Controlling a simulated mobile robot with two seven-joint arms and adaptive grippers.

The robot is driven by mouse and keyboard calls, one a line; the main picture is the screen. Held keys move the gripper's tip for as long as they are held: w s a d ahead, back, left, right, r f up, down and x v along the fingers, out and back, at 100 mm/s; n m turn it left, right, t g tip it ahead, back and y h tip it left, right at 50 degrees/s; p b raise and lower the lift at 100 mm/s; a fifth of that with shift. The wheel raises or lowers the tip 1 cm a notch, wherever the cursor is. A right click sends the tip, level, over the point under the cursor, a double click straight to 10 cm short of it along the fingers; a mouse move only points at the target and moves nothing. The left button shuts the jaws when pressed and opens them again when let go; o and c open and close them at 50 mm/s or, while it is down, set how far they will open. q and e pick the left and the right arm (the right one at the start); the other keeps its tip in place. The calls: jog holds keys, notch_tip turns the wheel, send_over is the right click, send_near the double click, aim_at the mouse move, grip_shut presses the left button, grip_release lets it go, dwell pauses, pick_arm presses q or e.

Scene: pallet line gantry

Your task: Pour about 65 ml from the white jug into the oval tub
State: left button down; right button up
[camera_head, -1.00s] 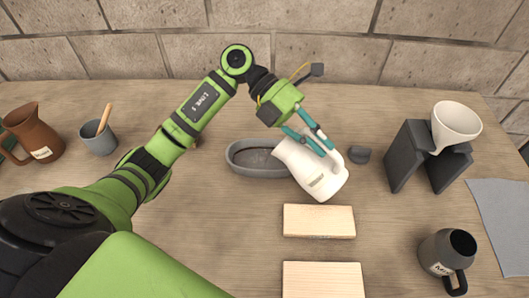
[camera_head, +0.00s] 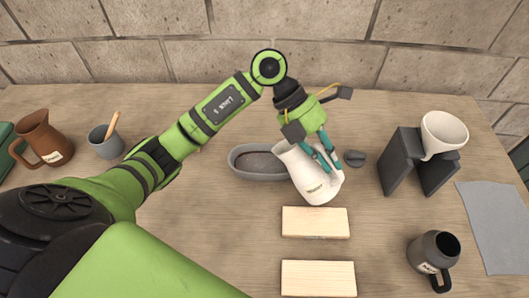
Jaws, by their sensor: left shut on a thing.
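The white jug (camera_head: 313,188) has a small dark label on its front. My left gripper (camera_head: 324,156) is shut on it at its handle side. The jug leans a little to the left, with its spout by the right end of the oval tub. The grey oval tub (camera_head: 262,177) sits on the table with a dark inside, and the jug hides its right end. I cannot make out any stream from the spout or the level in either vessel. My right gripper is out of view.
Two pale wooden boards (camera_head: 316,222) lie in front of the jug. A white funnel (camera_head: 443,131) on a dark stand (camera_head: 396,172) and a dark mug (camera_head: 425,252) are right. A brown jug (camera_head: 38,137) and grey cup (camera_head: 105,148) are left.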

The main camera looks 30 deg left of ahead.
pick_arm(q)
jog(key=shift+d+y, duration=0.4)
jog(key=shift+s+d, duration=0.1)
jog(key=shift+d, duration=0.05)
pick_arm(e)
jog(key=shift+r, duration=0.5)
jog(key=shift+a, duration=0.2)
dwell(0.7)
pick_arm(q)
jog(key=shift+p, duration=0.35)
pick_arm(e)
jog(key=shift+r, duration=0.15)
